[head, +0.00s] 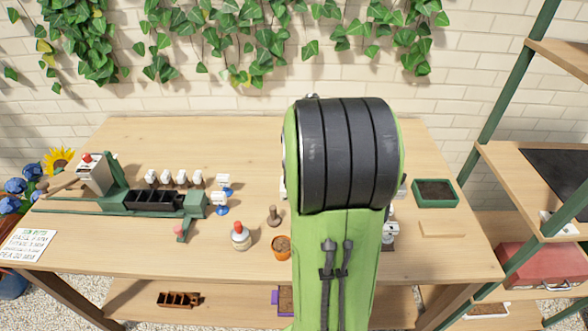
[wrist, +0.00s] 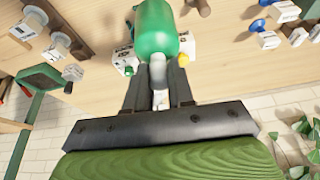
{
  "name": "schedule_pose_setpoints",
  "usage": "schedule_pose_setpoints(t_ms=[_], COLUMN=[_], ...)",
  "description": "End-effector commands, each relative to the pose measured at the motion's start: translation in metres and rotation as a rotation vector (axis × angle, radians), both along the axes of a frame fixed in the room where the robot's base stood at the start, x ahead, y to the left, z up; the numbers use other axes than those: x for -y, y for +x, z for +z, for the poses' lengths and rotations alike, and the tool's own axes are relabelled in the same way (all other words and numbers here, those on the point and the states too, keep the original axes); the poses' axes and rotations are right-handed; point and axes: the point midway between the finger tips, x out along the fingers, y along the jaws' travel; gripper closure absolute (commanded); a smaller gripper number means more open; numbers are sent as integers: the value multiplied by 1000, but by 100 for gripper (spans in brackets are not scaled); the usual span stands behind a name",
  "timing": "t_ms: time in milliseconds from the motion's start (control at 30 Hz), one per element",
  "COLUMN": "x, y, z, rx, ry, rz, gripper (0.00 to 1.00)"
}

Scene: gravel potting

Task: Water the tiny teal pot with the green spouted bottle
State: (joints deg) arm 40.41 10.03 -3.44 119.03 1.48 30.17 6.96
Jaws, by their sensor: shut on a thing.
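In the wrist view my gripper (wrist: 158,78) is shut on the green spouted bottle (wrist: 156,30). Its fingers sit either side of a pale grey part below the green body. The spout's tip cannot be made out. In the head view my own arm covers the gripper and the bottle. I cannot pick out the tiny teal pot in either view; it may be hidden behind my arm or the bottle.
An orange pot (head: 281,247), a red-capped bottle (head: 241,236) and a brown wooden tool (head: 272,214) stand left of my arm. A green soil tray (head: 435,192) is at the right, also in the wrist view (wrist: 42,79). A white labelled device (wrist: 125,60) is behind the bottle.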

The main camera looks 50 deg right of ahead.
Motion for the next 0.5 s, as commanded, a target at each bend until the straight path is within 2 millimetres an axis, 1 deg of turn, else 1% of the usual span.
schedule_pose_setpoints(t_ms=[67, 500], x=[4, 18], y=[0, 4], z=[4, -7], rx=[-9, -58], ry=[39, 281], rz=[-4, -1], gripper=[99, 99])
